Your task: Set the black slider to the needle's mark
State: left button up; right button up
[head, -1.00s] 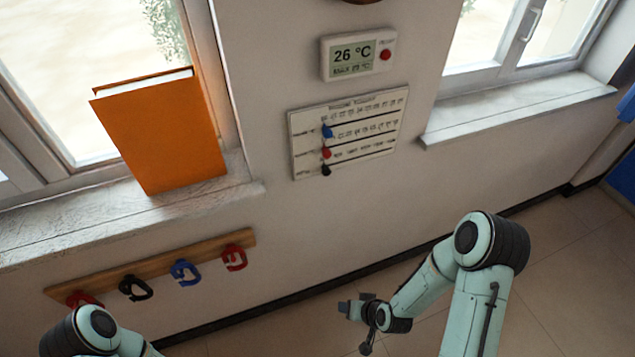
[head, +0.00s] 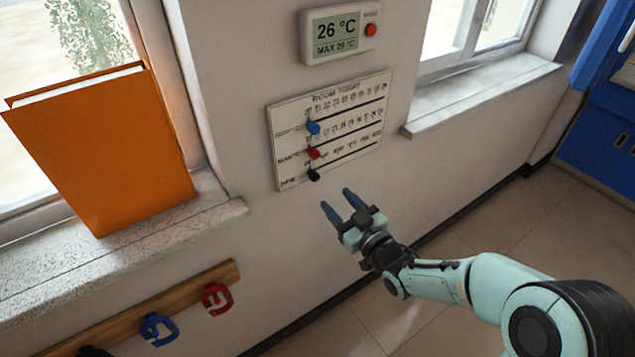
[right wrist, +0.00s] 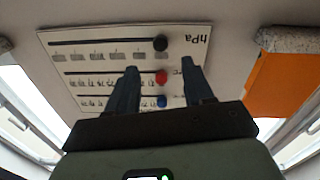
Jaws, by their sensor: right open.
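The white board (head: 330,125) on the wall has three slotted rows. Its black slider (head: 314,175) sits at the left end of the bottom row, below the red slider (head: 313,153) and blue slider (head: 313,128). My right gripper (head: 340,204) is open and empty, below and right of the black slider, apart from the board. In the right wrist view the board appears upside down, with the black slider (right wrist: 160,43) beyond the open fingers, by the "hPa" label. No needle or dial is in view now. My left gripper is out of view.
An orange book (head: 105,150) stands on the left window sill (head: 130,245). A rail (head: 190,290) with coloured hooks is below. The wall right of the board's lower edge is clear.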

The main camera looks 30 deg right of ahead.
aim_at(316, 179)
jog(key=w, duration=0.9)
jog(key=shift+a, duration=0.2)
grip_shut()
